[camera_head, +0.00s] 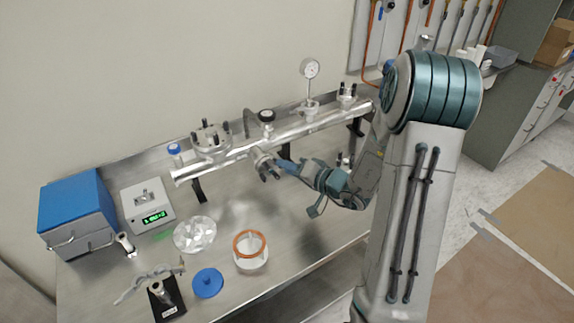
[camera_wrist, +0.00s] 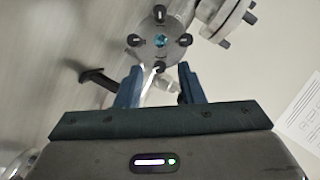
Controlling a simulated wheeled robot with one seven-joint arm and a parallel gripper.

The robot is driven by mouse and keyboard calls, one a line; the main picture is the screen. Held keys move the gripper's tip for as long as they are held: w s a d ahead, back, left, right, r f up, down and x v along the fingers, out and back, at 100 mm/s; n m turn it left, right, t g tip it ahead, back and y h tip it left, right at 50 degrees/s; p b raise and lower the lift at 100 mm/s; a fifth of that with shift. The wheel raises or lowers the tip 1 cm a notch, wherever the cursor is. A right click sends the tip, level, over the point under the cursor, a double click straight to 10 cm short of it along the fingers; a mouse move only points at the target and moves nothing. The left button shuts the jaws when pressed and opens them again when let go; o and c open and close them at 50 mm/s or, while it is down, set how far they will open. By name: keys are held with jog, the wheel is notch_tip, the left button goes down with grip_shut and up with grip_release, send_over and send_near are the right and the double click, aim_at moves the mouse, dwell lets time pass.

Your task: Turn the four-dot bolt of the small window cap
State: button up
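The small window cap (camera_wrist: 146,48) is a round metal flange with a blue-tinted window at its centre and several black-headed bolts around its rim. In the head view this cap (camera_head: 262,160) faces forward from the long metal tube. My gripper (camera_wrist: 159,80) is open, its two blue fingers apart, pointing at the cap's lower edge. The lower bolt (camera_wrist: 160,63) lies between the finger lines, near the tips; I cannot tell whether they touch it. Dot marks on the bolts are too small to read. In the head view my gripper (camera_head: 283,164) is right beside the cap.
A blue-topped box (camera_head: 76,207), a display unit (camera_head: 148,206), an orange-rimmed container (camera_head: 250,260) and a blue lid (camera_head: 208,283) stand on the bench.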

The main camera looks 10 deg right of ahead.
jog(key=shift+w+a+f, duration=0.1)
jog(key=shift+w+a, duration=0.15)
jog(key=shift+w, duration=0.1)
jog(key=shift+c, duration=0.3)
grip_shut()
jog(key=shift+f+b, duration=0.15)
jog(key=shift+b, duration=0.3)
